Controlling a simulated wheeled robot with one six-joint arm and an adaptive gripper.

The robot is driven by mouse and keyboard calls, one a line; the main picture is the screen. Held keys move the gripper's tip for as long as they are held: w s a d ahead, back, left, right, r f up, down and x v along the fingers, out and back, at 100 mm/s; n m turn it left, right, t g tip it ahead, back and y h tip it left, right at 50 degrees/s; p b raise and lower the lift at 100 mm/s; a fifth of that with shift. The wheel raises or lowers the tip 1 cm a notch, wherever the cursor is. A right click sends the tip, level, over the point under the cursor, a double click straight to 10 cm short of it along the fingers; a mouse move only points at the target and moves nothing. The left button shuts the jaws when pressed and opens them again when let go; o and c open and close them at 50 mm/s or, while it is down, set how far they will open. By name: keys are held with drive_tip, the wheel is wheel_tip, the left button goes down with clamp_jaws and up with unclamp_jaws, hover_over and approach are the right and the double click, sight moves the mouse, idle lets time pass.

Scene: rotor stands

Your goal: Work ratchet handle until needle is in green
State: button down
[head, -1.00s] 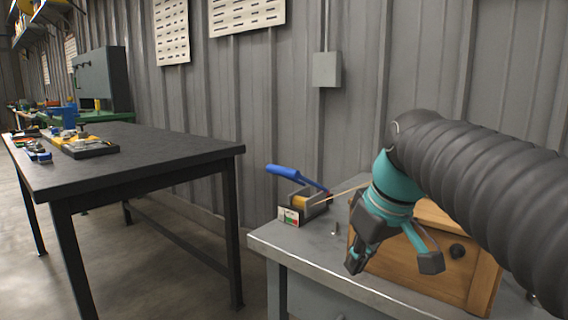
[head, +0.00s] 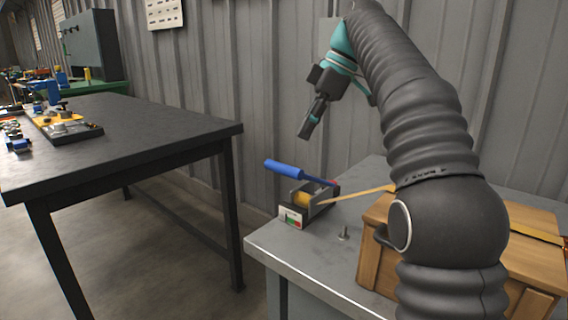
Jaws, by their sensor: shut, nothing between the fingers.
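The ratchet (head: 313,203) sits near the left end of the grey bench. Its blue handle (head: 284,170) points up and to the left. A yellow strap (head: 350,195) runs from it to the right, over the wooden crate (head: 375,240). A small white gauge (head: 292,218) with green and red areas is on its front; the needle is too small to make out. My gripper (head: 306,132) is shut and empty. It hangs above the handle, a little to its right in the picture, apart from it and pointing down.
The grey bench (head: 325,262) has a small metal bolt (head: 343,233) between ratchet and crate. A dark table (head: 130,150) with tools stands at the left, with a floor gap between. The corrugated wall (head: 240,90) is close behind.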

sight(292, 176)
drive_tip(key=shift+f, duration=0.1)
drive_tip(key=shift+x, duration=3.4)
wheel_tip(292, 176, down, 4)
drive_tip(key=b, duration=0.3)
drive_tip(key=shift+f, duration=0.2)
